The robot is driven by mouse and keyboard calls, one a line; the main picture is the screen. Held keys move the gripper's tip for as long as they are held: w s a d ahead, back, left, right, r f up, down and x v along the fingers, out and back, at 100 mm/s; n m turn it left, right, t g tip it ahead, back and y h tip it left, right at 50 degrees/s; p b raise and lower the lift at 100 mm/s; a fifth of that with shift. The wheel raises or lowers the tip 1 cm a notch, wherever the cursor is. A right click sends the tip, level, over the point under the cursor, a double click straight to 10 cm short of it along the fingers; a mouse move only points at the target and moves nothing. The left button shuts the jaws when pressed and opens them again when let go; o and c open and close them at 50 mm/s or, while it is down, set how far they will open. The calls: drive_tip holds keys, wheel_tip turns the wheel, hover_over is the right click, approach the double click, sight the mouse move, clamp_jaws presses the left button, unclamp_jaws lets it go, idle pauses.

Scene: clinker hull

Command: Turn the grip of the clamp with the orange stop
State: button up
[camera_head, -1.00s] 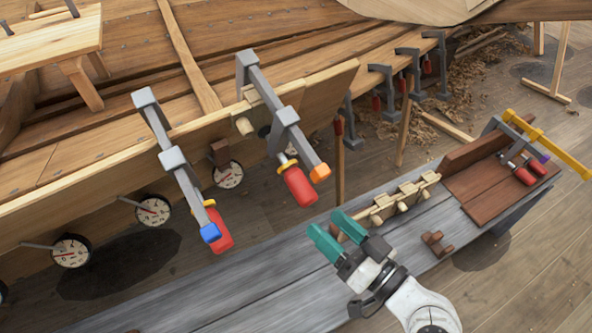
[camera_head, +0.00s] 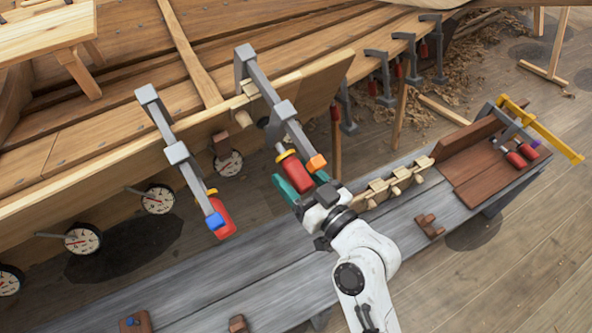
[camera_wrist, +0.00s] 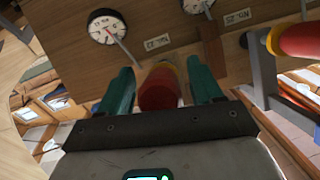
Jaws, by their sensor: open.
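The clamp with the orange stop (camera_head: 316,163) hangs on the hull's plank edge, its grey bar (camera_head: 265,87) slanting down right. Its red grip (camera_head: 293,168) hangs below the bar. My gripper (camera_head: 303,186) is open at this grip, with teal fingers on either side of it in the head view. In the wrist view, a red grip (camera_wrist: 158,92) with a yellow collar lies between the open fingers (camera_wrist: 160,90). Gaps show on both sides, so the fingers look apart from it. The orange stop is not clear in the wrist view.
A second clamp with a blue stop (camera_head: 215,221) and red grip (camera_head: 224,214) hangs to the left. Round dials (camera_head: 83,238) line the hull below. A grey bench (camera_head: 245,262) runs beneath, holding wooden pieces (camera_head: 388,184). A yellow-barred clamp (camera_head: 540,128) sits at its right end.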

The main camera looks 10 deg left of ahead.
drive_tip(key=shift+w+a, duration=0.15)
drive_tip(key=shift+a, duration=0.05)
drive_tip(key=shift+c, duration=0.5)
drive_tip(key=c, duration=0.9)
drive_tip(key=shift+f+b, duration=0.15)
drive_tip(key=shift+b, duration=0.4)
drive_tip(key=m+g+y+b, duration=0.1)
drive_tip(key=m+b, duration=0.1)
drive_tip(key=b, duration=0.1)
drive_tip(key=m+g+y+b, duration=0.1)
drive_tip(key=b, duration=0.1)
drive_tip(key=m+y+b, duration=0.1)
drive_tip(key=m, duration=0.1)
drive_tip(key=shift+s+a+r+g+y+b, duration=0.15)
drive_tip(key=shift+s+r+g+y+b, duration=0.05)
drive_tip(key=shift+g+y+b, duration=0.2)
drive_tip(key=shift+m, duration=0.3)
